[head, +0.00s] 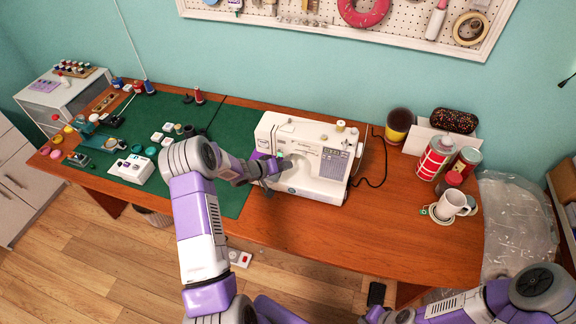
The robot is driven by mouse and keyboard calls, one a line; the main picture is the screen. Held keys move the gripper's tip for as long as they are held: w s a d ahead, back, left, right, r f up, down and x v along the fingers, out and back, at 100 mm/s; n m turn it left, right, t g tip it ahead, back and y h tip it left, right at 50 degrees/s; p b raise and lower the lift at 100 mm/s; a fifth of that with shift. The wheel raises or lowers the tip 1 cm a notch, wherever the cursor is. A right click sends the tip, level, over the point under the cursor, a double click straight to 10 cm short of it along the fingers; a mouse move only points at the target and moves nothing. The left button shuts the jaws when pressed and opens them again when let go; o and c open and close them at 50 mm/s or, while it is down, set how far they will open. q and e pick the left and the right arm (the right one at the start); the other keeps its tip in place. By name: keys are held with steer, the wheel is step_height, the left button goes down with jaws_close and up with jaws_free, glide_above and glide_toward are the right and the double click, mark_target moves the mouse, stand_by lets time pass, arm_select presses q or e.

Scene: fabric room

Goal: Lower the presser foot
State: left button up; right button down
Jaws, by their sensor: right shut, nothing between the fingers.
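A white sewing machine (318,135) stands on the wooden table, with its needle end to the left. My left gripper (268,181) is at the machine's left end, in front of the needle area. It is small and dark here, and I cannot tell whether its fingers are open or shut, or whether they touch the machine. The presser foot and its lever are hidden behind my left gripper and wrist. My right arm comes in at the bottom right, and its gripper is out of the picture.
A green cutting mat (232,200) with several small sewing items lies left of the machine. A white mug (451,203), red cans (436,160) and a dark yellow-based cup (398,125) stand to the right. A black cable (378,170) runs beside the machine. The table's front right is clear.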

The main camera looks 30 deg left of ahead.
arm_select(q)
steer(key=v, duration=0.5)
steer(key=shift+s+p, duration=0.15)
steer(key=shift+p, duration=0.15)
arm_select(e)
steer(key=shift+r, duration=0.4)
steer(key=shift+s, duration=0.1)
